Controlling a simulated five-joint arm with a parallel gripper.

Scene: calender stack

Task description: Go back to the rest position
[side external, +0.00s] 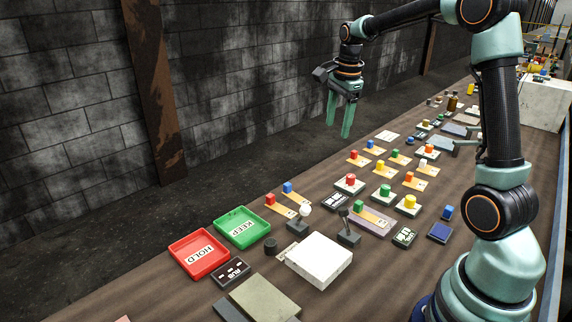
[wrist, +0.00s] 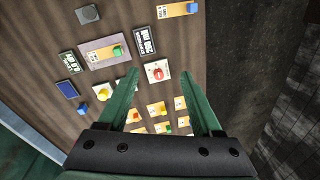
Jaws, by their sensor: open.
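My gripper (side external: 340,114) hangs from the raised arm, high above the far edge of the table, with its green fingers pointing down. Its two fingers stand apart with nothing between them. In the wrist view my gripper (wrist: 168,100) also shows open, with the table and its small blocks well below. The long brown table (side external: 130,292) runs from the front left to the back right, and the fingers touch nothing on it.
A red HOLD tray (side external: 183,267) and a green KEEP tray (side external: 261,236) lie at the front left. A white block (side external: 319,259) sits nearby. Several coloured blocks on tan cards and round buttons cover the middle. A brick wall (side external: 250,80) stands behind.

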